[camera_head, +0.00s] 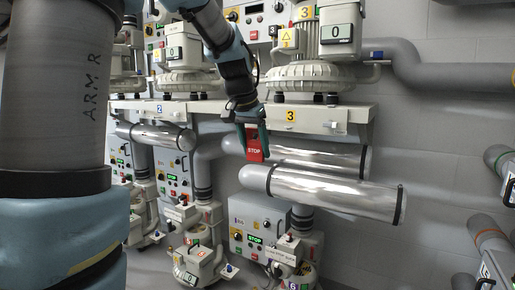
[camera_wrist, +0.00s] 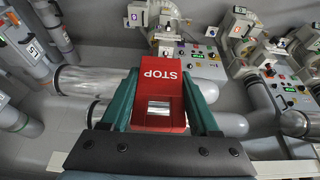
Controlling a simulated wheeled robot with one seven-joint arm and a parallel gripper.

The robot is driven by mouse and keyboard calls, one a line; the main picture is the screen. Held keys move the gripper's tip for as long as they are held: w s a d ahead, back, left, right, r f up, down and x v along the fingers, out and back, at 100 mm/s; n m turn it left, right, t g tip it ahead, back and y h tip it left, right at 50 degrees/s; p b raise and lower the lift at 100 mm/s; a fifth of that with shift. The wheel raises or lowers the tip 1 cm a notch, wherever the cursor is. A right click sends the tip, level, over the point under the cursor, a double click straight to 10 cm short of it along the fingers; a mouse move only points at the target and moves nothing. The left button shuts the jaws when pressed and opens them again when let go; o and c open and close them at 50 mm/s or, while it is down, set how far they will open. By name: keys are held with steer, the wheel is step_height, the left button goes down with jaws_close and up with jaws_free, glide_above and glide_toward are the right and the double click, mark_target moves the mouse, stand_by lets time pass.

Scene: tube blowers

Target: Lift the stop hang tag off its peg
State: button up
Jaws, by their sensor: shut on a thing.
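The red stop hang tag (camera_head: 254,151) with white STOP lettering is between the fingers of my gripper (camera_head: 252,140) in the head view, just in front of the shelf edge marked 3. In the wrist view the tag (camera_wrist: 160,95) appears upside down, with the green-sided fingers (camera_wrist: 161,108) shut on its two sides. A light rectangular patch shows on the tag nearer the gripper. I cannot make out the peg in either view, nor whether the tag still touches it.
Two silver tubes (camera_head: 320,192) run just below and right of the gripper. The shelf (camera_head: 340,113) carries blower 3 (camera_head: 305,75) close above. A control box (camera_head: 258,222) stands below. The grey wall at right (camera_head: 440,130) is largely clear, with a pipe (camera_head: 440,70) across its upper part.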

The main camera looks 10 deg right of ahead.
mark_target(248, 150)
steer(key=shift+s+a+b, duration=0.4)
steer(key=shift+s+a, duration=0.7)
steer(key=shift+s, duration=0.1)
steer(key=shift+f, duration=0.1)
